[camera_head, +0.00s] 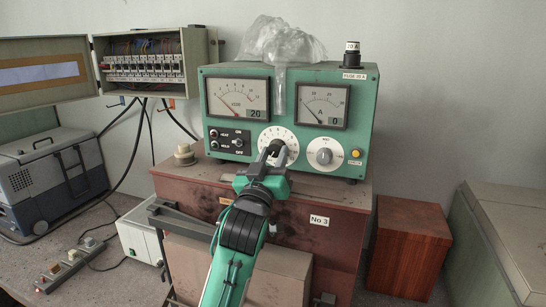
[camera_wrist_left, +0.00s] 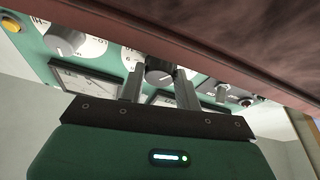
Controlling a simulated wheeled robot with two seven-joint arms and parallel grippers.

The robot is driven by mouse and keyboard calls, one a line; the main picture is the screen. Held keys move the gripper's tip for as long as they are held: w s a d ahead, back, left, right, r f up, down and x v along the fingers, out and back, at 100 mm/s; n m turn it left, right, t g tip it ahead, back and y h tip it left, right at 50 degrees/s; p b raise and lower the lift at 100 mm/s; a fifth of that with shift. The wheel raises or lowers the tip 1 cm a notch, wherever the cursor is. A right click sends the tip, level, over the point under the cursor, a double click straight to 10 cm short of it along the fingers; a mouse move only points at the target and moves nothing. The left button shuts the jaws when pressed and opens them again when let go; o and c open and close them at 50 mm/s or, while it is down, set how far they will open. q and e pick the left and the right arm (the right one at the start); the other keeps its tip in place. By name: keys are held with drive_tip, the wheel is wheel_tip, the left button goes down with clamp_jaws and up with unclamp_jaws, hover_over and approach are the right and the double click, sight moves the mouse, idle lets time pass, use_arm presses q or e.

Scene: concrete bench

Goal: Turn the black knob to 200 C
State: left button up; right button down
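The black knob (camera_wrist_left: 160,72) sits on a white round dial (camera_head: 265,136) on the front of a green instrument box (camera_head: 225,88). My left gripper (camera_head: 272,150) reaches this dial from below and covers most of the knob in the head view. In the left wrist view, which is upside down, its two fingers (camera_wrist_left: 160,82) stand on either side of the knob. I cannot tell whether they press on it or leave a thin gap. The dial's numbers and the knob's pointer are too small or hidden to read. My right gripper is not in view.
A second white dial with a grey knob (camera_head: 324,156) and a yellow button (camera_head: 356,153) lie right of it. Switches (camera_head: 229,139) lie left. Two meters (camera_head: 239,97) are above. The box stands on a brown cabinet (camera_head: 345,190). A plastic bag (camera_head: 280,42) lies on top.

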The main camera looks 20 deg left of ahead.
use_arm(q)
drive_tip(key=shift+c, duration=0.7)
drive_tip(key=shift+m, duration=0.5)
drive_tip(key=m+h+p, duration=0.1)
drive_tip(key=m, duration=0.1)
drive_tip(key=m+h+p, duration=0.1)
drive_tip(key=m, duration=0.1)
drive_tip(key=shift+a+r+h, duration=0.15)
drive_tip(key=shift+a+h, duration=0.05)
drive_tip(key=shift+h, duration=0.2)
drive_tip(key=m+h+p, duration=0.1)
drive_tip(key=m, duration=0.2)
drive_tip(key=m+g+h+p, duration=0.1)
drive_tip(key=m+p, duration=0.1)
drive_tip(key=m, duration=0.1)
drive_tip(key=shift+a+r, duration=0.1)
drive_tip(key=shift+m+g+h+p, duration=0.6)
drive_tip(key=shift+m+h+p, duration=0.25)
drive_tip(key=shift+m, duration=0.55)
drive_tip(key=o, duration=1)
drive_tip(key=shift+w, duration=0.1)
